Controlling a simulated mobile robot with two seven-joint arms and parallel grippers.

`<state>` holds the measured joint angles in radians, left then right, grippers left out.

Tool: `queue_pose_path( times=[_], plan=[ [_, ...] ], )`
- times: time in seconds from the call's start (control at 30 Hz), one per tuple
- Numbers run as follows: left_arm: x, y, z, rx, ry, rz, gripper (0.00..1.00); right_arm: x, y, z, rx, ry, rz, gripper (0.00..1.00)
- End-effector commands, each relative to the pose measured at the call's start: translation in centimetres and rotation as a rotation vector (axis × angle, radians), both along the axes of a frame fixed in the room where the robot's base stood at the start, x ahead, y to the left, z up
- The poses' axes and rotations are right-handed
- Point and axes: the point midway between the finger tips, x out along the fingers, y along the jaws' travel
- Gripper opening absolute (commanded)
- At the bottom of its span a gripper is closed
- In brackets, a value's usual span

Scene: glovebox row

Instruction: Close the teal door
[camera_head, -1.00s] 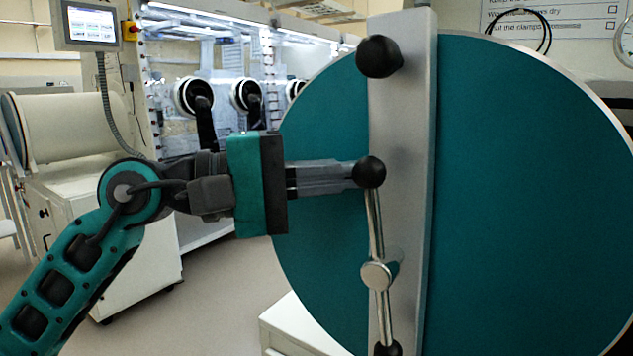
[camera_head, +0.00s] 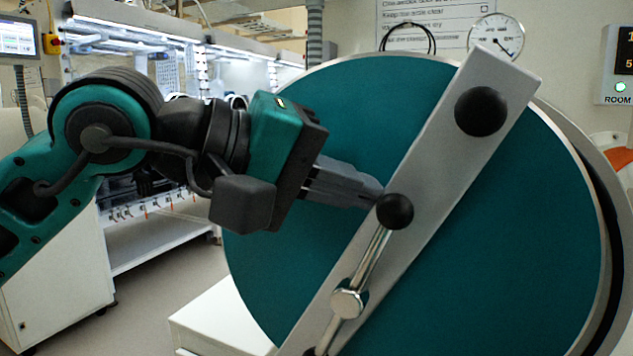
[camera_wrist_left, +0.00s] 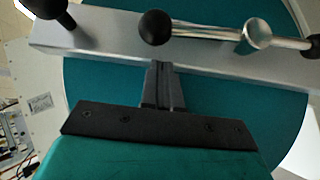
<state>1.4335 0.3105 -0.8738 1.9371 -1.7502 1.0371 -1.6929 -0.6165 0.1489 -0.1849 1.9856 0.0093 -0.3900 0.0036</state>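The teal door (camera_head: 290,150) is a large round disc with a grey bar (camera_head: 432,165) across its face, leaning up to the right. A metal lever (camera_head: 368,262) with a black ball knob (camera_head: 395,211) lies along the bar. My left gripper (camera_head: 378,192) has its fingers together, with the tips at the bar's edge close to the knob. In the left wrist view the shut fingers (camera_wrist_left: 161,66) meet the bar's edge, with nothing visible between them; the knob is just beyond. Exact contact is unclear. My right gripper is not in view.
A pale round rim (camera_head: 622,215) shows behind the door at right, with a dark gap between them. A pressure gauge (camera_head: 496,36) and a room display (camera_head: 617,65) are on the wall. A white cabinet (camera_head: 215,320) stands below left. Lit gloveboxes stand behind my left arm.

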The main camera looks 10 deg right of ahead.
Motion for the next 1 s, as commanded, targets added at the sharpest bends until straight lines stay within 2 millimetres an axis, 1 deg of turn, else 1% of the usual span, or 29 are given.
queue_pose_path(
  times=[0.03,0.2,0.4,0.6,1.0],
  plan=[
    [-0.6,-0.7,-0.7,0.025,-0.017,-0.005,0.0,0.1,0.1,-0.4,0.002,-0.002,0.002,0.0],
    [-1.9,-2.5,-1.7,0.088,-0.062,-0.003,0.0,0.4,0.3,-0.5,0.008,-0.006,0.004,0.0],
    [-2.6,-3.6,-2.4,0.126,-0.088,0.0,0.0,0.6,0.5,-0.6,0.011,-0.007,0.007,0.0],
    [-2.9,-4.0,-2.6,0.14,-0.095,-0.001,0.0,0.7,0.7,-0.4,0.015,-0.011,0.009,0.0],
    [-3.1,-4.0,-2.8,0.142,-0.091,-0.008,0.0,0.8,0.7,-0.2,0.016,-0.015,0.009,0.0]
  ],
)
